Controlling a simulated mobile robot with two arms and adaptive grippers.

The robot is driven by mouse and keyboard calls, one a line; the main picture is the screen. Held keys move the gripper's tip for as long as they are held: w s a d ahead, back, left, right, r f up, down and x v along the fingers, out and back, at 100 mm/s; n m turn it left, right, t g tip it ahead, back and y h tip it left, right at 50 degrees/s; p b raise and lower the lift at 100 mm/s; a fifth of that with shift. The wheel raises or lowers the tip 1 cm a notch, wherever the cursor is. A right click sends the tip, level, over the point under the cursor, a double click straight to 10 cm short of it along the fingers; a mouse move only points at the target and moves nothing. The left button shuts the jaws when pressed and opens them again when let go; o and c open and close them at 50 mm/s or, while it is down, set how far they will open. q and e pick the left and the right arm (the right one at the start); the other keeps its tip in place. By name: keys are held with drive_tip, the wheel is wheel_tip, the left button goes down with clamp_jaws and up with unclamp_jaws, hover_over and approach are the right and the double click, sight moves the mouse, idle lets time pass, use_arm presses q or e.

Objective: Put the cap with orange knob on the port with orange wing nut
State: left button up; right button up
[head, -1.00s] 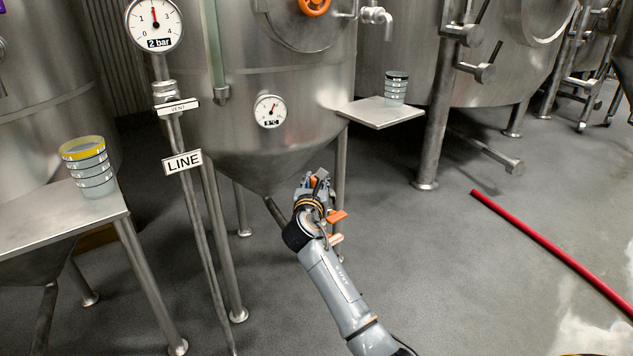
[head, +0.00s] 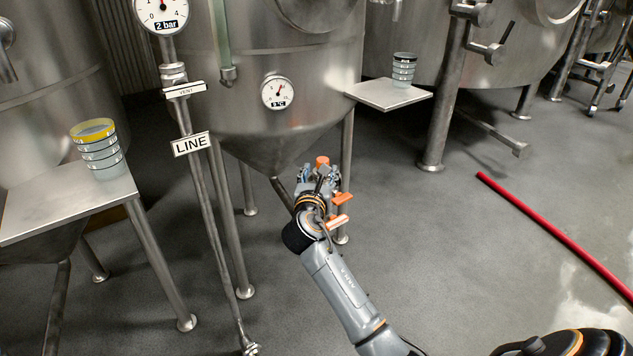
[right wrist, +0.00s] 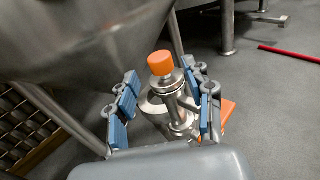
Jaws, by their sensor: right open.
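An orange knob (head: 322,161) shows just beyond my right gripper (head: 319,180), below the cone of the middle tank. In the right wrist view the orange knob (right wrist: 161,63) tops an upright metal stem and fitting (right wrist: 176,112). My right gripper (right wrist: 163,100) is open, its blue-padded fingers on either side of this fitting; I cannot tell whether they touch it. Two orange wing-like pieces (head: 341,198) show right of the gripper; one also shows in the right wrist view (right wrist: 228,110). Which port bears the wing nut is unclear. My left gripper is not in view.
A small shelf (head: 388,94) holds more tins (head: 403,70). Tank legs (head: 346,150) and the LINE pipe (head: 207,220) stand close by. A red hose (head: 550,240) lies on open floor at right.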

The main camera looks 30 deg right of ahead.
drive_tip(key=s+a+f+m+g+y+p, duration=0.1)
drive_tip(key=s+a+f+m+g+y, duration=0.3)
drive_tip(key=s+f+m, duration=0.55)
drive_tip(key=s+a+f+m+g+y, duration=0.15)
drive_tip(key=s+a+f+m, duration=0.45)
drive_tip(key=s, duration=0.6)
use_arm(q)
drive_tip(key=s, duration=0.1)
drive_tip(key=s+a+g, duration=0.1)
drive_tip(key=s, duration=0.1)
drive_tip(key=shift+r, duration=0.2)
use_arm(e)
drive_tip(key=s+a+f+m+g+y, duration=0.2)
drive_tip(key=s+a+m+y, duration=0.1)
drive_tip(key=s, duration=0.5)
drive_tip(key=s+a+f+m+g+y, duration=0.2)
drive_tip(key=s+a+f+m+y, duration=0.1)
drive_tip(key=s+a+m, duration=0.2)
drive_tip(key=s+m, duration=0.2)
drive_tip(key=s, duration=0.2)
drive_tip(key=shift+a, duration=0.3)
drive_tip(key=shift+s+m, duration=0.1)
drive_tip(key=shift+m, duration=0.15)
